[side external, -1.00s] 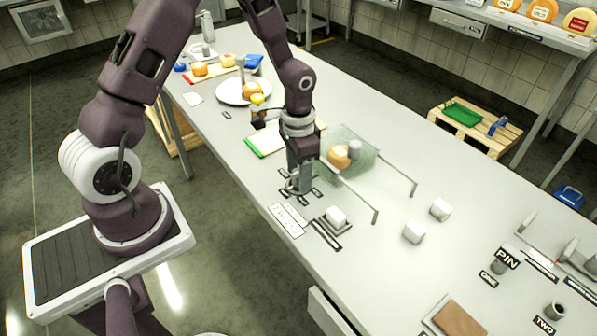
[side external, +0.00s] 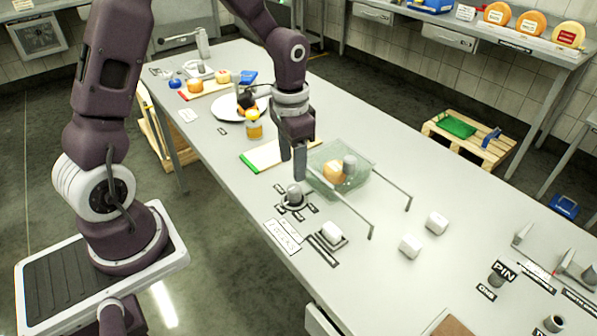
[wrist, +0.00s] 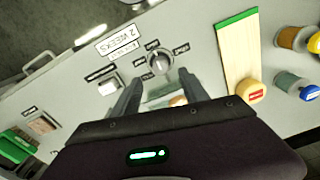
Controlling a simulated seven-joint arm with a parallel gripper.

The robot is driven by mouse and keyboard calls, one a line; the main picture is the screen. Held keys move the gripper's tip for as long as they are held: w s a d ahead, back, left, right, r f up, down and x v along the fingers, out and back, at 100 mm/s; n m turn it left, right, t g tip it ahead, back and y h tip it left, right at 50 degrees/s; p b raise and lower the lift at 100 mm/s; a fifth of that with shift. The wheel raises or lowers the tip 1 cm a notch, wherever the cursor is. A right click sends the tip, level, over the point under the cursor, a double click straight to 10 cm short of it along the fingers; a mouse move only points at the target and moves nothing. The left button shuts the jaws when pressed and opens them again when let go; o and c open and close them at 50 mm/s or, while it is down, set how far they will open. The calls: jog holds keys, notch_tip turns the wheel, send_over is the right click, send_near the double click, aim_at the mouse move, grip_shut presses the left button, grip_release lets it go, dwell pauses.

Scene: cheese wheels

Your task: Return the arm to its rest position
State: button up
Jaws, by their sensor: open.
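My gripper (side external: 293,170) hangs above the worktop, pointing down, with its two fingers apart and nothing between them. A grey dial knob (side external: 294,192) with small dark labels around it stands on the worktop just below the fingertips. In the wrist view the open gripper (wrist: 158,90) shows its fingers on either side, and the knob (wrist: 160,62) lies beyond them, clear of both. My upper arm reaches over the table from the left.
A glass tray (side external: 355,160) with a cheese piece and a grey weight stands close right of my gripper. A green-edged board (side external: 270,156) lies behind. A white block (side external: 332,233) and two white cubes (side external: 410,246) are in front. A plate and jars stand farther back.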

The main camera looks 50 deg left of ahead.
jog(key=s+d+r+n+t, duration=0.1)
jog(key=s+r, duration=0.3)
jog(key=r, duration=0.3)
jog(key=s+d+r+t, duration=0.2)
jog(key=s+r, duration=0.3)
jog(key=r, duration=0.2)
jog(key=s+d+r+n+t, duration=0.1)
jog(key=s+d+r+t, duration=0.1)
jog(key=s, duration=0.8)
jog(key=shift+s+d+r, duration=0.2)
jog(key=shift+d+r, duration=0.1)
jog(key=shift+r, duration=0.4)
jog(key=shift+w+r, duration=0.1)
jog(key=shift+w, duration=0.05)
jog(key=shift+c, duration=0.2)
